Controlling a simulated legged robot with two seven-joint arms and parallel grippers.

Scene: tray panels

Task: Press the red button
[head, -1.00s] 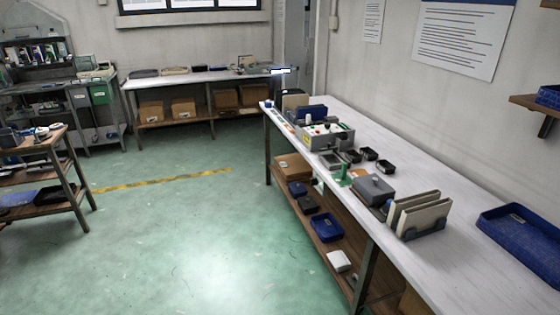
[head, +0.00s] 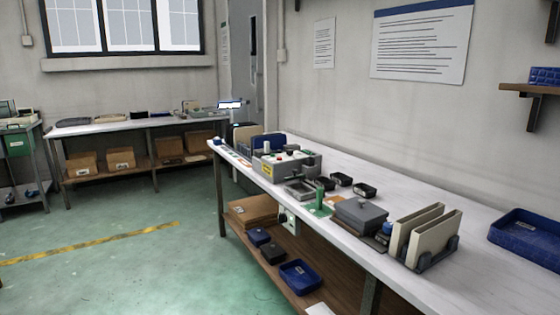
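A grey control box (head: 288,164) stands on the long white workbench, right of the middle of the head view. A small red button (head: 278,156) shows on its top, with what look like other small dark and light parts beside it. A yellow label is on its front. The box is some way off from me. Neither of my grippers shows in the view.
The white workbench (head: 330,180) runs from back middle to front right. A grey lidded box (head: 359,214), beige panels in a rack (head: 430,235) and a blue tray (head: 527,238) stand along it. Green floor (head: 130,275) to its left is clear, with a yellow line.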

